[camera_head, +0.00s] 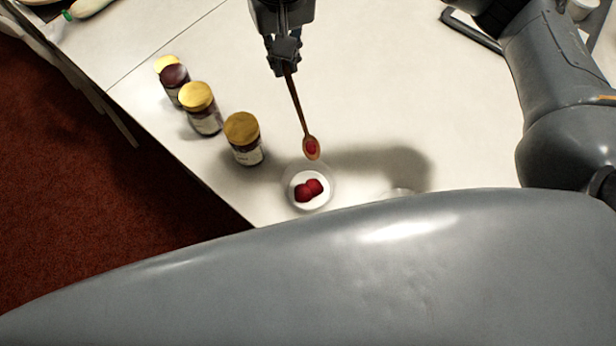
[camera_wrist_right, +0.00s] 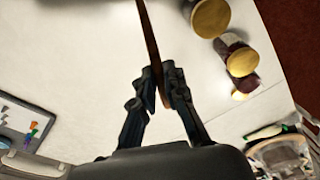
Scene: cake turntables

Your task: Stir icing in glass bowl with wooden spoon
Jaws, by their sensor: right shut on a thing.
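My right gripper (camera_head: 284,52) is shut on the handle of the wooden spoon (camera_head: 298,104), which hangs bowl-end down. Red shows in the spoon's bowl. The spoon's tip is just above the far rim of the glass bowl (camera_head: 330,190) in the head view; I cannot tell whether they touch. The glass bowl holds white icing (camera_head: 306,178) with red lumps (camera_head: 309,190) on it. In the right wrist view, the gripper's fingers (camera_wrist_right: 162,85) close around the spoon handle (camera_wrist_right: 149,40); the bowl is out of that view. My left gripper is not in view.
The table's edge (camera_head: 180,160) runs along the left, with red carpet beyond. White table (camera_head: 420,95) is clear to the right. My own grey body covers the bottom.

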